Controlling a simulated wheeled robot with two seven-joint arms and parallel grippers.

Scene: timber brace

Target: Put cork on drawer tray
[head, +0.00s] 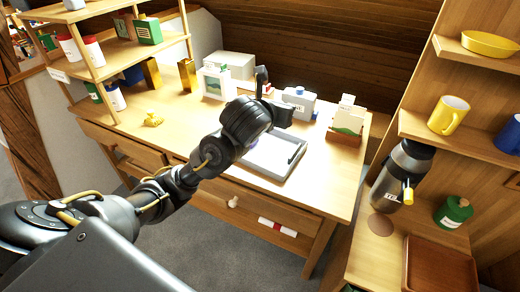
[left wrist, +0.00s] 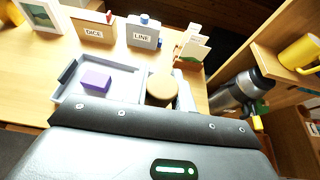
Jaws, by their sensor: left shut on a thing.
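The cork (left wrist: 162,89), a round tan piece, shows in the left wrist view just past the front edge of my left gripper (head: 274,102), which is shut on it. In the head view the cork cannot be made out behind the gripper. A shallow grey tray (head: 291,164) lies on the desk, below and beyond the gripper; it also shows in the left wrist view (left wrist: 70,73). In that view the cork appears over the tray's right part, seemingly above it. A purple block (left wrist: 96,81) lies inside the tray on the left. My right gripper is not in view.
The desk (head: 180,135) holds boxes, a picture frame and a blue-grey container (head: 299,103) behind the tray. A card holder (head: 345,125) stands to its right. A shelf with mugs and a dark dispenser (head: 398,178) are further right. The desk's front left is fairly clear.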

